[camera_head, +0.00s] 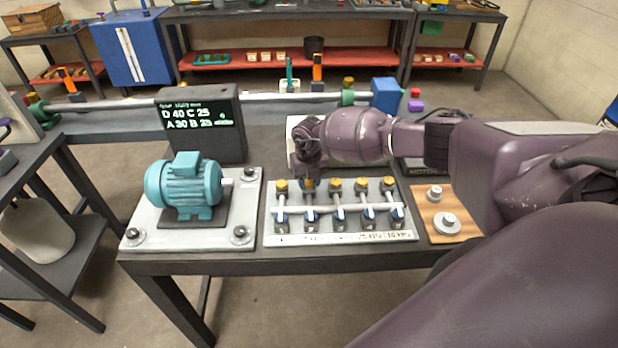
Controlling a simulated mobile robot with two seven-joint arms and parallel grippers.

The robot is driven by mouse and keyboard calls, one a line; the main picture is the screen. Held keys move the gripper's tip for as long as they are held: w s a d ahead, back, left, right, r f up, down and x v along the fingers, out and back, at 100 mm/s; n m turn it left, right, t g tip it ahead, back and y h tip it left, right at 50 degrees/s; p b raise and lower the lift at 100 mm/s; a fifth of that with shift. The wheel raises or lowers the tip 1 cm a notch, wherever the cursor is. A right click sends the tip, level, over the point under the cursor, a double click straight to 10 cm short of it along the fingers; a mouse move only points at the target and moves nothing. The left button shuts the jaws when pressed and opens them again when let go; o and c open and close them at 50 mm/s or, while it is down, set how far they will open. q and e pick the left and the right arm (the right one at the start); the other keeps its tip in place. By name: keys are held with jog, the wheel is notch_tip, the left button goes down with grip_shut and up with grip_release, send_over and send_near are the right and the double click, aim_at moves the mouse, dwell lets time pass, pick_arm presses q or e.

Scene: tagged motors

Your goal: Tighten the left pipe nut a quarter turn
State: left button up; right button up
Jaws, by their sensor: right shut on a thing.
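A grey pipe (255,97) runs across behind the near table. A green fitting at its left end (37,108) appears to be the left pipe nut; its turn angle is too small to read. Another green fitting (348,97) sits near the right end by a blue box. My right gripper (308,181) points down over the valve panel (345,238), far from the left fitting. It is shut at the second yellow-topped valve (309,187) from the left, whose top it partly hides. The fingertip contact is hard to see. My left gripper is not in view.
A teal motor (187,187) on a pale plate stands left of the panel. A dark display (200,122) stands behind it. A wooden board (452,222) with metal discs lies to the right, near my right arm. A side table (25,155) stands at left.

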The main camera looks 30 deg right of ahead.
aim_at(309, 182)
jog(key=shift+m, duration=0.4)
jog(key=o, duration=0.9)
notch_tip(309, 182, up, 11)
jog(key=shift+f, duration=0.1)
dwell(0.8)
